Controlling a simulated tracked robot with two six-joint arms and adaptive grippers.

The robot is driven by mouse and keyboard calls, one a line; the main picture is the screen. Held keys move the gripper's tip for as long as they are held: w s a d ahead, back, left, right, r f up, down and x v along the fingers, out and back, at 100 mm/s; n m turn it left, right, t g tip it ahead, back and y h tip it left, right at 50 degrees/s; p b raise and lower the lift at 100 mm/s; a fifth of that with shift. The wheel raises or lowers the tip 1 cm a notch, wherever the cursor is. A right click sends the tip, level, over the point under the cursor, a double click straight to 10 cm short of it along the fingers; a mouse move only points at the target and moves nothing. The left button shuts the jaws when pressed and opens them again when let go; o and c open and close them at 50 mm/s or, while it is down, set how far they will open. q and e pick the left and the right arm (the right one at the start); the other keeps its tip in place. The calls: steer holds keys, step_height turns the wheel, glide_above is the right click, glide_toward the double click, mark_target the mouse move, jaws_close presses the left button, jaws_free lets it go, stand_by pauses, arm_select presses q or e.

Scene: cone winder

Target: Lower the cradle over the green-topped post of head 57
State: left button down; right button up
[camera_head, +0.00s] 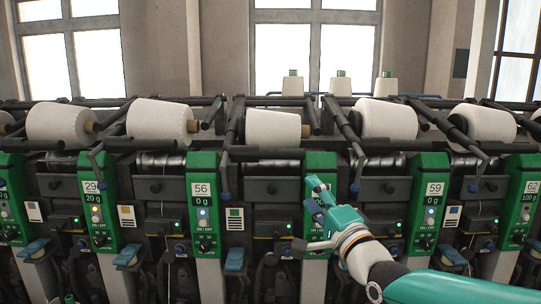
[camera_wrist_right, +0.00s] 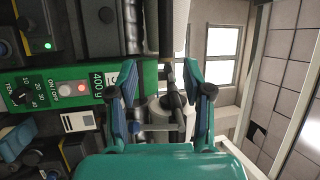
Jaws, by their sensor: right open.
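A green-topped post (camera_head: 320,160) stands between the posts marked 56 and 59. Its number is hidden behind my right gripper (camera_head: 317,190). In the right wrist view a green post face (camera_wrist_right: 75,87) shows sideways, with 400 g and a partly covered number. My right gripper is open in front of the post. In the wrist view its fingers (camera_wrist_right: 163,92) stand apart, with a dark bar and round knob (camera_wrist_right: 172,100) in the gap; I cannot see contact. A black cradle arm (camera_head: 345,130) shows beside the post, right of the gripper. A small teal tip (camera_head: 70,298) may be my left gripper.
Neighbouring posts 56 (camera_head: 202,212) and 59 (camera_head: 430,212) flank the place. White yarn packages (camera_head: 273,130) lie along the machine, with black arms and knobs projecting forward. Smaller white cones (camera_head: 340,86) stand behind. Windows and wall lie beyond.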

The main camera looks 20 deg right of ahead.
mark_target(283, 157)
steer(key=p+x, duration=0.2)
steer(key=x, duration=0.3)
steer(key=p+x, duration=0.3)
steer(key=x, duration=0.2)
steer(key=r+p+x, duration=0.1)
steer(key=p+x, duration=0.1)
steer(key=x, duration=0.3)
steer(key=shift+w+a+r, duration=0.1)
steer(key=shift+w+r, duration=0.05)
steer(key=shift+w+p, duration=0.4)
steer(key=shift+w, duration=0.2)
steer(key=shift+a, duration=0.1)
jaws_close()
